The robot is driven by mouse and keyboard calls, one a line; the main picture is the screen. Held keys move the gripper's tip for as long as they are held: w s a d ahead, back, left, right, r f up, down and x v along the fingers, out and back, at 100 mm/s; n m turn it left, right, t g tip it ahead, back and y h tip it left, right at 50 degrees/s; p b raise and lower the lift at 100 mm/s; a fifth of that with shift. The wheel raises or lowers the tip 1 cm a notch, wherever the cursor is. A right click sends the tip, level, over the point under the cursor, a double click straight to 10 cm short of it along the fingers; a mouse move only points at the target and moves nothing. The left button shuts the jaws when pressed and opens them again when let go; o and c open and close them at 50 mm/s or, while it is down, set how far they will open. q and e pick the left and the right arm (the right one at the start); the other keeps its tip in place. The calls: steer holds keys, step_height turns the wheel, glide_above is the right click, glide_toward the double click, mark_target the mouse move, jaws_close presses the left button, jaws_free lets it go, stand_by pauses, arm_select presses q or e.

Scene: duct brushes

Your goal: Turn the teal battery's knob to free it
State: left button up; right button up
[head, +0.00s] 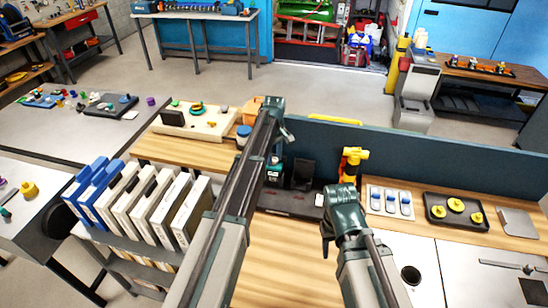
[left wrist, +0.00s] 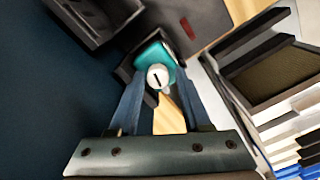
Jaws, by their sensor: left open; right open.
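The teal battery (left wrist: 152,57) sits in a dark holder in the left wrist view. Its round white knob (left wrist: 157,76) faces the camera and has a dark slot line across it. My left gripper (left wrist: 158,82) is open, with one finger on each side of the knob; I cannot tell whether they touch it. In the head view the left arm reaches over the bench, and a bit of teal (head: 273,173) shows below its wrist; the knob is hidden there. My right gripper (head: 326,240) is open and empty above the bench, apart from the battery.
A black charger block (head: 302,172) stands right of the battery on a dark base. A yellow-and-black tool (head: 352,163) stands behind my right wrist. A blue-grey panel (head: 430,165) runs along the bench's back. White binders (head: 155,205) stand at left. The wooden bench front (head: 275,265) is clear.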

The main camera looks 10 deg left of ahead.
mark_target(275, 159)
arm_select(q)
steer(key=shift+w, duration=0.25)
steer(key=m, duration=0.2)
steer(key=shift+d+m, duration=0.1)
steer(key=shift+m, duration=0.3)
steer(key=m, duration=0.3)
steer(key=shift+d+m, duration=0.1)
steer(key=shift+m, duration=0.2)
steer(key=m, duration=0.3)
steer(key=shift+m, duration=0.3)
steer(key=m, duration=0.4)
steer(key=shift+s+m, duration=0.1)
steer(key=shift+m, duration=0.2)
step_height(275, 159, up, 15)
steer(key=p, duration=1.5)
steer(key=s+d+f+b, duration=0.4)
steer(key=s+f+b, duration=0.1)
steer(key=s, duration=0.4)
steer(key=s+d+f+b, duration=0.4)
steer(key=s+f+b, duration=0.1)
steer(key=s, duration=0.5)
steer(key=s+d+f+y+b, duration=0.1)
steer(key=s+d+f+b, duration=0.3)
steer(key=s, duration=0.6)
steer(key=shift+d+f+m+b, duration=0.15)
steer(key=shift+f+m+b, duration=0.25)
steer(key=shift+b, duration=0.05)
steer(key=shift+w, duration=0.1)
